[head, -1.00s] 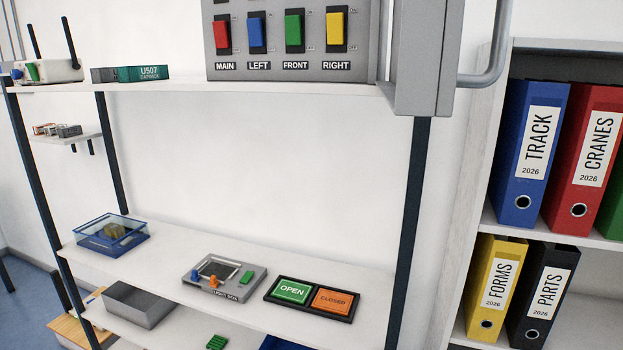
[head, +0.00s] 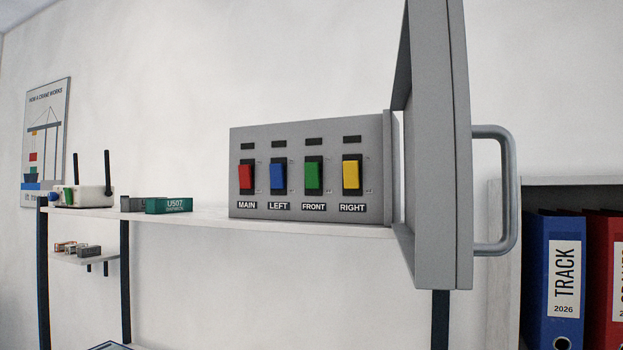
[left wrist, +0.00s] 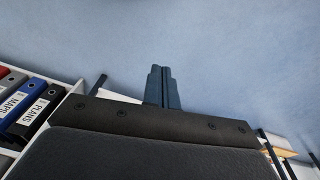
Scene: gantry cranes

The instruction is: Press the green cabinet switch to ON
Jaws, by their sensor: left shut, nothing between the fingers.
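The green switch (head: 312,175) labelled FRONT is on the grey cabinet panel (head: 240,140) in the head view. It sits between the blue switch (head: 277,176) labelled LEFT and the yellow switch (head: 351,174) labelled RIGHT. The red switch (head: 246,177) labelled MAIN is at the far left. The small ON and OFF marks are too small to read. The cabinet door (head: 440,150) stands open on the right. My right gripper is not in view.
The open door with its handle (head: 506,190) juts out to the right of the panel. The panel stands on a white shelf (head: 210,217) with a white router (head: 85,195) and a green box (head: 169,205) to its left. Binders (head: 553,280) stand at the right.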

